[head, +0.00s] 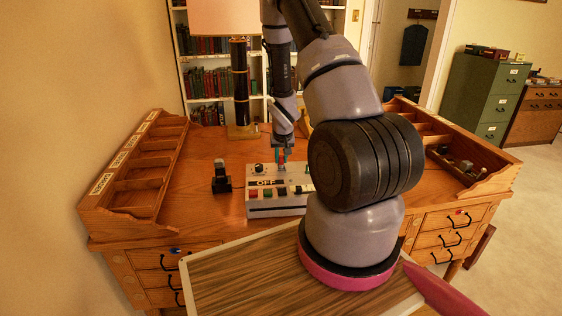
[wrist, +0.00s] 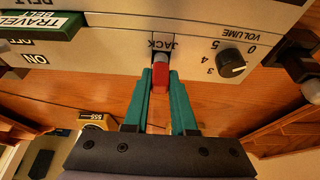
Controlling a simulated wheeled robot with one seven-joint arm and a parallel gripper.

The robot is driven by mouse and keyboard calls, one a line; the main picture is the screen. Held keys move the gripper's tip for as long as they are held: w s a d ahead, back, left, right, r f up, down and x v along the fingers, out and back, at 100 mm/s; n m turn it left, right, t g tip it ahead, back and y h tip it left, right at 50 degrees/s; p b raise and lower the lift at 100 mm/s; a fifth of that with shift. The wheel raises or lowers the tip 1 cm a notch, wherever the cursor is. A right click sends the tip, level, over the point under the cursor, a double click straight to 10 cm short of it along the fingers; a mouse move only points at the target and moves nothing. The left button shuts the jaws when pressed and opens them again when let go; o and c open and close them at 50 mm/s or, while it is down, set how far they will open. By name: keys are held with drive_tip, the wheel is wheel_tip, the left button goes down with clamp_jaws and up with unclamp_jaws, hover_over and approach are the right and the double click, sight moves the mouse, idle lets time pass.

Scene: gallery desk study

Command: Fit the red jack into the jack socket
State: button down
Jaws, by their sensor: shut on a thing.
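My gripper (wrist: 161,90) has teal fingers shut on the red jack (wrist: 160,76), which sits between the fingertips in the wrist view. The jack's grey end points at the panel of the grey box (wrist: 105,48), right by the JACK label and a dark opening there. I cannot tell whether its end is inside the socket or just in front of it. In the head view my gripper (head: 283,146) is over the back of the box (head: 277,206), pointing down; the jack is small there.
A volume knob (wrist: 231,63) is close beside the JACK label. A small black device (head: 221,180) stands left of the box. A lamp (head: 239,85) is behind. Wooden racks (head: 140,165) flank the desk on both sides. Bare desk shows left of the box.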

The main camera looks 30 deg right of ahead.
drive_tip(key=shift+f, duration=0.45)
drive_tip(key=shift+f, duration=0.1)
drive_tip(key=c, duration=0.7)
unclamp_jaws()
drive_tip(key=shift+c, duration=0.2)
